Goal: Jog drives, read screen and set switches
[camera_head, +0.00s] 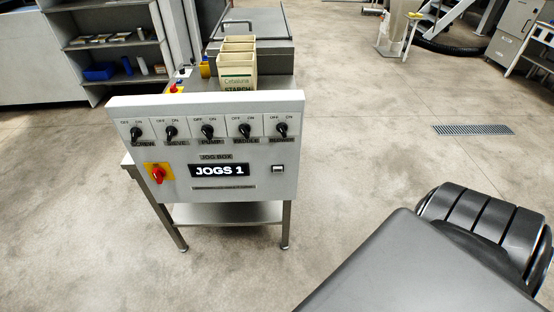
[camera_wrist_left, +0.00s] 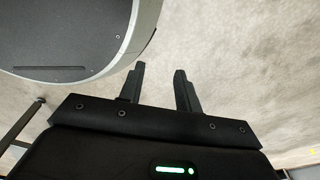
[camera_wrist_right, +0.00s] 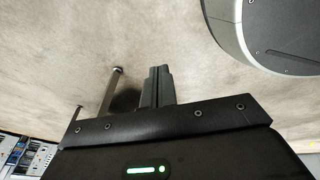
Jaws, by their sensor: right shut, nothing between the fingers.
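The jog box (camera_head: 270,185) is a pale panel on a metal stand, left of centre in the head view. It carries a row of several black rotary switches marked OFF and ON: SCREW (camera_head: 136,133), SIEVE (camera_head: 170,132), PUMP (camera_head: 207,131), PADDLE (camera_head: 245,131) and BURNER (camera_head: 282,130). Their exact settings are too small to tell. The screen (camera_head: 219,170) reads "JOGS 1". A red knob (camera_head: 158,174) sits on a yellow plate. A small button (camera_head: 278,168) is at right. My left gripper (camera_wrist_left: 158,72) is open and empty. My right gripper (camera_wrist_right: 159,72) is shut and empty. Both are away from the panel.
Cream bins (camera_head: 237,80), labelled starch, stand behind the panel. The stand has a lower shelf (camera_head: 225,213). A grey shelf unit (camera_head: 115,45) is at back left. A floor grate (camera_head: 472,130) lies at right. The concrete floor around the stand is clear.

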